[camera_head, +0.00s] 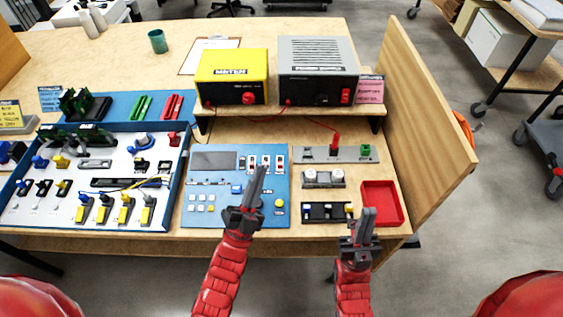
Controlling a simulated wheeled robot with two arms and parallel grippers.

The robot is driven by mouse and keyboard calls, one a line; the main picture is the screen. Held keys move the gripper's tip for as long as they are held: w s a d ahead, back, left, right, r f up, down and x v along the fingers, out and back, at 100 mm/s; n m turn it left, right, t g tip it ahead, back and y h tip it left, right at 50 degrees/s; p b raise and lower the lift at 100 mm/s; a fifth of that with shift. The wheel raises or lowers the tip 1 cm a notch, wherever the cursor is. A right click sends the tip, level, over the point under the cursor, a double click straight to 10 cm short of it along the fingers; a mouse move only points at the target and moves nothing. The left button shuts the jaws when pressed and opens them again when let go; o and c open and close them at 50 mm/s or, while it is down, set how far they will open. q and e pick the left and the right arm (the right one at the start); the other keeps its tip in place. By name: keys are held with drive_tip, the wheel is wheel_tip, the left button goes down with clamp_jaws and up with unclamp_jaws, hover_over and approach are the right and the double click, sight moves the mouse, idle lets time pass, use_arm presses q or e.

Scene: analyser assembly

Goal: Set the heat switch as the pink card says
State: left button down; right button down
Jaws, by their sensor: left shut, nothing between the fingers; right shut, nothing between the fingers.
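The pink card (370,89) stands at the right side of the grey power supply; its text is too small to read. The blue control panel (210,218) lies on the bench with a grey screen, a keypad and a row of small switches (266,162) at its upper right. Their labels are unreadable, so I cannot tell which is the heat switch or how it is set. My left gripper (260,176) is shut and empty over the right half of this panel, hiding part of it. My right gripper (367,215) is shut and empty near the bench's front edge, left of the red tray.
A yellow unit (232,65) and the grey power supply (318,85) stand on a raised shelf behind. A red tray (394,219) and small fixtures lie right of the panel. A parts tray (120,224) fills the left. A wooden side wall (432,120) bounds the right.

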use_arm(q)
drive_tip(key=w+d+f+m+g+y+p, duration=0.2)
drive_tip(key=d+f+m+g+p, duration=0.15)
drive_tip(key=d+m, duration=0.2)
drive_tip(key=w+d+f+m+g+y+p, duration=0.2)
drive_tip(key=d+m+g+p, duration=0.2)
drive_tip(key=d+m+g, duration=0.15)
drive_tip(key=s+a+m+g+y+p, duration=0.4)
drive_tip(key=s+a+m+y+p, duration=0.2)
drive_tip(key=m+y, duration=0.2)
drive_tip(key=shift+s+a+f+m+y+p, duration=0.15)
drive_tip(key=shift+s+f+m+y+p, duration=0.15)
drive_tip(key=shift+m, duration=0.6)
drive_tip(key=shift+w, duration=0.1)
